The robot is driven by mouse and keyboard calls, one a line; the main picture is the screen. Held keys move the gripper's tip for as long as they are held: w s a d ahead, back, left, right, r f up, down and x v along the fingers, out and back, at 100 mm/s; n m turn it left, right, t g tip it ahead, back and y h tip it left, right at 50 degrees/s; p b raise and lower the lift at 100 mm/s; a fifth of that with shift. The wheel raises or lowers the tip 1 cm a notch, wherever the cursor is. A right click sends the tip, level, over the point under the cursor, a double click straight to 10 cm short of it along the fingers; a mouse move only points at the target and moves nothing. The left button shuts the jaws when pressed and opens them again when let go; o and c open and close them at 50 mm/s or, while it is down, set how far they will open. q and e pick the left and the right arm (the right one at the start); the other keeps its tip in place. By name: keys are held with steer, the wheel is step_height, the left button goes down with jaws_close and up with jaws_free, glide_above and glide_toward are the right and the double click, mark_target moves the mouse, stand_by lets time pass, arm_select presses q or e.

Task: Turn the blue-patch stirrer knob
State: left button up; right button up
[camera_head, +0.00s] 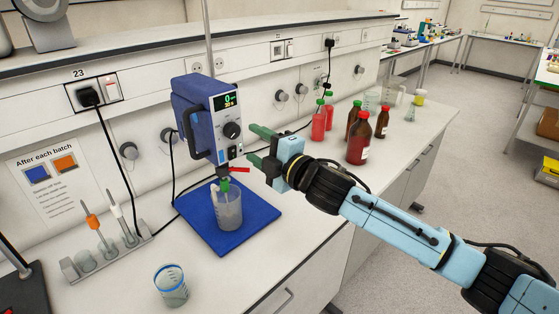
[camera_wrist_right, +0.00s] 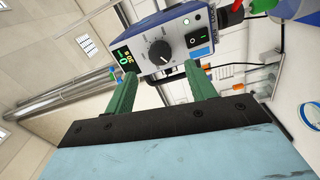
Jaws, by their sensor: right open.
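The blue overhead stirrer (camera_head: 195,115) stands over a blue mat (camera_head: 265,213), its lit display reading 0. Its dark round knob (camera_head: 232,130) is on the front face, below the display. In the right wrist view the knob (camera_wrist_right: 160,51) shows with a white pointer line, beside a black switch (camera_wrist_right: 198,37). My right gripper (camera_head: 250,143) has its green fingers open, pointing at the stirrer's front. In the right wrist view the knob lies ahead of the gap between the fingers (camera_wrist_right: 160,78), with nothing held. My left gripper is not in view.
A beaker (camera_head: 229,208) stands on the mat below the stirrer. A blue-rimmed beaker (camera_head: 171,286) and a rack of probes (camera_head: 105,254) are at left. Brown bottles (camera_head: 358,143) and red bottles (camera_head: 319,122) stand behind my right arm. Bare bench lies around the mat.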

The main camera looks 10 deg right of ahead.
steer(key=b+v, duration=0.1)
steer(key=v, duration=0.6)
steer(key=s+d+f+m+g+h, duration=0.2)
steer(key=s+d+f+m+h, duration=0.15)
steer(key=s+f+m, duration=0.45)
steer(key=s+d+f+m+g+h, duration=0.2)
steer(key=s+f+m+h, duration=0.4)
steer(key=f, duration=0.4)
steer(key=s+d+f+m+g+h, duration=0.1)
steer(key=s+d+f+m+g, duration=0.35)
steer(key=s, duration=0.55)
steer(key=s+d+f+m+g, duration=0.3)
steer(key=s+d+f, duration=0.15)
steer(key=s, duration=0.45)
step_height(320, 180, down, 29)
steer(key=a+b, duration=0.1)
steer(key=b, duration=0.5)
steer(key=s+d+f+g+b, duration=0.2)
steer(key=s+d+f+b, duration=0.1)
steer(key=s+f, duration=1.5)
step_height(320, 180, down, 4)
steer(key=shift+r+b, duration=0.2)
steer(key=shift+b, duration=0.7)
